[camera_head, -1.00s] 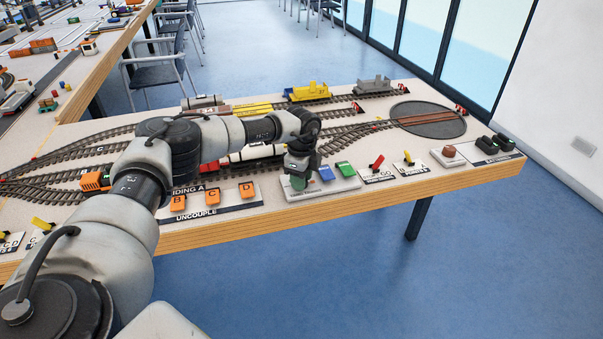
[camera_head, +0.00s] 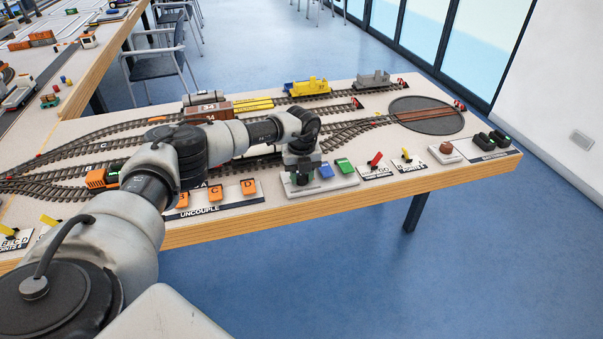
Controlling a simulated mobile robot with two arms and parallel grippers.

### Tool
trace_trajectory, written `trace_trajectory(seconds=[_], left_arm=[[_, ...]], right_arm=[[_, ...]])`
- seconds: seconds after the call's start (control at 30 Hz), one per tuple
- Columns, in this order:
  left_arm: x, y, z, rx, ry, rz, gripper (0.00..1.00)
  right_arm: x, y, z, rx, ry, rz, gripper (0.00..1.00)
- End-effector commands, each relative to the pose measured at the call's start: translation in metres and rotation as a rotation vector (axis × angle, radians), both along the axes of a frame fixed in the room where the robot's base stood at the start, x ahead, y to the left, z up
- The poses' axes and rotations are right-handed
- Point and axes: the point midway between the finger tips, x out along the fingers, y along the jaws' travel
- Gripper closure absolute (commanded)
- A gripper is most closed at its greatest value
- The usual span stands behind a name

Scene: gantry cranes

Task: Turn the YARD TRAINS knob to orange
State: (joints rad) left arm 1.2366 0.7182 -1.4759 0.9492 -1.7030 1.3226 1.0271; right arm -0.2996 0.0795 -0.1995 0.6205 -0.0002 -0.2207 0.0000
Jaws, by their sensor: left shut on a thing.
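A light grey control panel (camera_head: 325,187) stands at the front edge of the layout table, with a blue block (camera_head: 326,171) and a green block (camera_head: 344,165) on it. My left gripper (camera_head: 300,180) points down at the left part of this panel, left of the blue block. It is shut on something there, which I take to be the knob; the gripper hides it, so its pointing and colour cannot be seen. The words on the panel are too small to read. My right gripper is out of view.
Orange UNCOUPLE buttons (camera_head: 215,194) lie to the left. A red lever (camera_head: 375,159), a yellow lever (camera_head: 406,154) and a brown knob (camera_head: 446,148) lie to the right. Tracks, a yellow locomotive (camera_head: 305,87) and a turntable (camera_head: 425,125) lie behind. My arm covers part of the tracks.

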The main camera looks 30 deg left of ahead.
Motion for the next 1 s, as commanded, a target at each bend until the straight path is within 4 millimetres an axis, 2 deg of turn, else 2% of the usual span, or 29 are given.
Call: trace_trajectory(seconds=[1.0], left_arm=[[0.0,0.0,-0.001,0.001,0.001,-0.967,0.89]], right_arm=[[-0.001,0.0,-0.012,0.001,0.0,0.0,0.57]])
